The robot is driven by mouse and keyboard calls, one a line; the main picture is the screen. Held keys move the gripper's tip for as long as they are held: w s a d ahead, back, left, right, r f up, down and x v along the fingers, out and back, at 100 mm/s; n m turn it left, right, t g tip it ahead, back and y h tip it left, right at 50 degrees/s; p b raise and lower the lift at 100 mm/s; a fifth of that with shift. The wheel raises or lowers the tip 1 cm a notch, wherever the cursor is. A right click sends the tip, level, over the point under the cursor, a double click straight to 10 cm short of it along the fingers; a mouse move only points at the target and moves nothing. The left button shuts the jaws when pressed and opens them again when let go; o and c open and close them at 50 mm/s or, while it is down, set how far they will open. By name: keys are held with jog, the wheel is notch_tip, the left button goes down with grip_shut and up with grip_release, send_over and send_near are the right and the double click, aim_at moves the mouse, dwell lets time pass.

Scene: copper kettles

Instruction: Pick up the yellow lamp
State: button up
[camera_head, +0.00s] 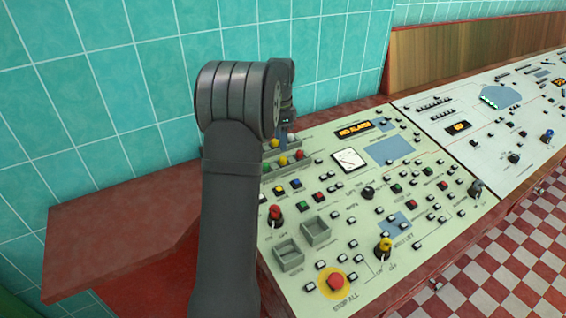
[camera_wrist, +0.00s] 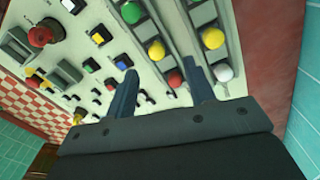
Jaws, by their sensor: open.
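Two round yellow lamps sit in slotted racks on the control panel. The front-rack yellow lamp (camera_wrist: 157,50) lies between a green lamp (camera_wrist: 131,12) and a red lamp (camera_wrist: 175,79). The rear-rack yellow lamp (camera_wrist: 213,38) is beside a white lamp (camera_wrist: 224,72). In the head view, the front-rack one (camera_head: 283,160) and rear-rack one (camera_head: 275,143) show just below my gripper (camera_head: 284,133). In the wrist view, my gripper (camera_wrist: 160,66) is open and empty, its blue fingers spread either side of the front rack. The fingertips' height above the lamps is hard to tell.
The panel (camera_head: 330,215) carries many buttons, a red knob (camera_head: 275,213), a yellow knob (camera_head: 385,246), two grey open boxes and a red stop button (camera_head: 335,281). The tiled wall (camera_head: 130,80) stands close behind. A red ledge (camera_head: 120,225) is clear at left.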

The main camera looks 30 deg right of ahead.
aim_at(282, 158)
jog(key=shift+s+d+f, duration=0.1)
jog(key=shift+s+f, duration=0.1)
jog(key=shift+f, duration=1.55)
jog(key=shift+s+f, duration=0.2)
jog(key=shift+f, duration=1.5)
jog(key=c, duration=1.1)
